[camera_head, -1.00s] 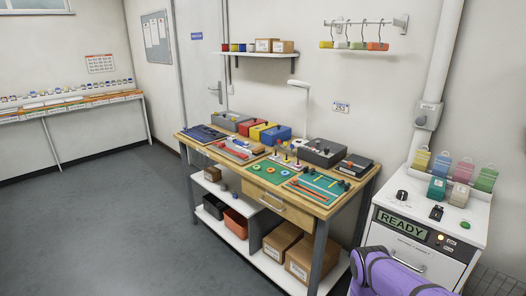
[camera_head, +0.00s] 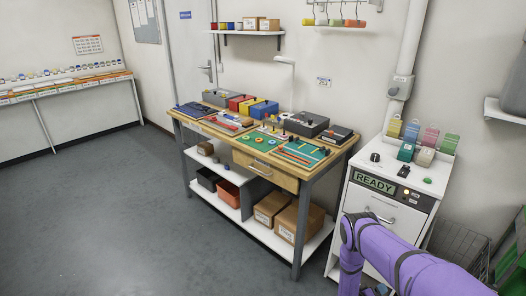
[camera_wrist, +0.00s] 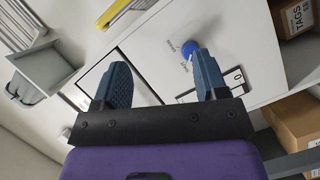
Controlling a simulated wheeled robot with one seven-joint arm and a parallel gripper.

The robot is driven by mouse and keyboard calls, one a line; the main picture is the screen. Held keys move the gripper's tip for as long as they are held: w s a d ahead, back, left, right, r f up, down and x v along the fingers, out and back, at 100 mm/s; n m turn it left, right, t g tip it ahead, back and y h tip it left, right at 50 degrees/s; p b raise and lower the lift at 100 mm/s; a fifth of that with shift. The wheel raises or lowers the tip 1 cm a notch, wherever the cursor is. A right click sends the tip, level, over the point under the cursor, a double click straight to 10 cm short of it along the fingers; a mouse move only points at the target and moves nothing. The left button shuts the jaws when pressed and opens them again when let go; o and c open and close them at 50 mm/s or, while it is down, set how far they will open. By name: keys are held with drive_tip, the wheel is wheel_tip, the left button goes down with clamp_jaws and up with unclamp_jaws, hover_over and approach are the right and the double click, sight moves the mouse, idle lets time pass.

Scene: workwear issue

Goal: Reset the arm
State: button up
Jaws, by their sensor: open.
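My gripper (camera_wrist: 166,80) shows in the wrist view with its two blue-grey fingers spread apart and nothing between them. My purple arm (camera_head: 405,255) shows at the lower right of the head view, in front of the white cabinet (camera_head: 424,207).
The cabinet carries a READY display (camera_head: 375,183) and several coloured tags. A wooden workbench (camera_head: 283,182) with tool boards stands to its left. A wire basket (camera_head: 459,243) stands at the right. A TAGS box (camera_wrist: 298,16) shows in the wrist view. The floor at left is clear.

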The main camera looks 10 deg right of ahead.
drive_tip(key=w+a+r+m+t+y, duration=0.1)
drive_tip(key=w+a+r+y, duration=0.15)
drive_tip(key=w+r, duration=0.9)
drive_tip(key=w+a+r+m+t+y, duration=0.1)
drive_tip(key=w+a+r+y, duration=0.15)
drive_tip(key=w+r, duration=0.9)
drive_tip(key=w+a+r+t+y, duration=0.1)
drive_tip(key=w+a+r+y, duration=0.3)
drive_tip(key=r, duration=1.2)
drive_tip(key=s+a+r+t+y, duration=0.1)
drive_tip(key=a+r+y, duration=0.3)
drive_tip(key=r, duration=1.1)
drive_tip(key=s+a+r+n+y, duration=0.1)
drive_tip(key=s+a+r, duration=0.3)
drive_tip(key=s+r, duration=0.35)
drive_tip(key=s+a+r+n+g+y, duration=0.1)
drive_tip(key=s+a+r, duration=0.2)
drive_tip(key=s+r, duration=0.45)
drive_tip(key=s+a+r+y, duration=0.1)
drive_tip(key=s+a+r, duration=0.35)
drive_tip(key=r, duration=0.45)
drive_tip(key=s+r+g, duration=0.1)
drive_tip(key=s+r, duration=0.1)
drive_tip(key=s, duration=1.4)
drive_tip(key=s+r+n+g, duration=0.1)
drive_tip(key=s+r+g, duration=0.1)
drive_tip(key=s, duration=1.3)
drive_tip(key=shift+s+a, duration=0.25)
drive_tip(key=shift+s, duration=0.15)
